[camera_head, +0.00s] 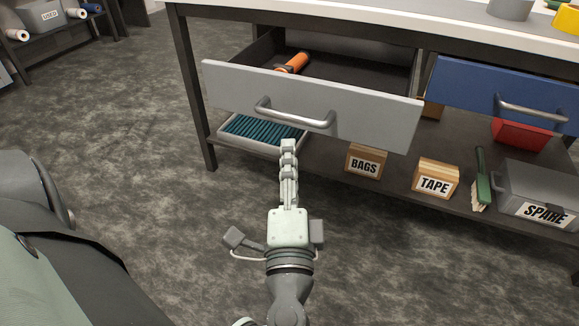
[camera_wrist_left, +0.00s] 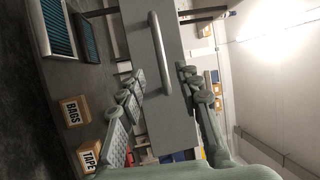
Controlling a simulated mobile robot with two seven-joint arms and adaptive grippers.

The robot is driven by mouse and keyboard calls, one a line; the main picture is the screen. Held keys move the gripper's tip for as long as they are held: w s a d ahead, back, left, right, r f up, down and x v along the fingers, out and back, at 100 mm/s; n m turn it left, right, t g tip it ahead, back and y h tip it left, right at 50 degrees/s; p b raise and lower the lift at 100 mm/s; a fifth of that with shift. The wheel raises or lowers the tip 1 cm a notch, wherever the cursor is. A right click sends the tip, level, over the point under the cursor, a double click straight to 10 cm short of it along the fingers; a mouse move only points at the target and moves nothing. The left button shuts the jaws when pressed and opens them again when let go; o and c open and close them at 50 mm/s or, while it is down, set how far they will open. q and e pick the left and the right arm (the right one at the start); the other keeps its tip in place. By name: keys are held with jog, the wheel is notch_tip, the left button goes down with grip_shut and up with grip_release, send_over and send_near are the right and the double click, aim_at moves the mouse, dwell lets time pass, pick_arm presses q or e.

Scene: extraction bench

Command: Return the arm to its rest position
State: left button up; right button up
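My left gripper (camera_head: 288,150) is in front of and below the handle (camera_head: 295,115) of the pulled-out grey drawer (camera_head: 350,105). In the head view its fingers line up one behind the other. In the left wrist view the fingers (camera_wrist_left: 161,73) stand apart with nothing between them, so it is open. The drawer front (camera_wrist_left: 170,110) and its handle (camera_wrist_left: 160,52) show beyond the fingers, apart from them. My right gripper is in neither view.
An orange cylinder (camera_head: 293,63) lies in the open drawer. A blue drawer (camera_head: 500,88) is to its right. The lower shelf holds a teal-filled tray (camera_head: 240,143), a BAGS box (camera_head: 365,162), a TAPE box (camera_head: 435,179), a green brush (camera_head: 481,180) and a SPARE bin (camera_head: 540,190).

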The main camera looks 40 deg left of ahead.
pick_arm(q)
jog(key=shift+s+d+f, duration=0.1)
jog(key=shift+s+d, duration=0.25)
jog(key=shift+s, duration=0.2)
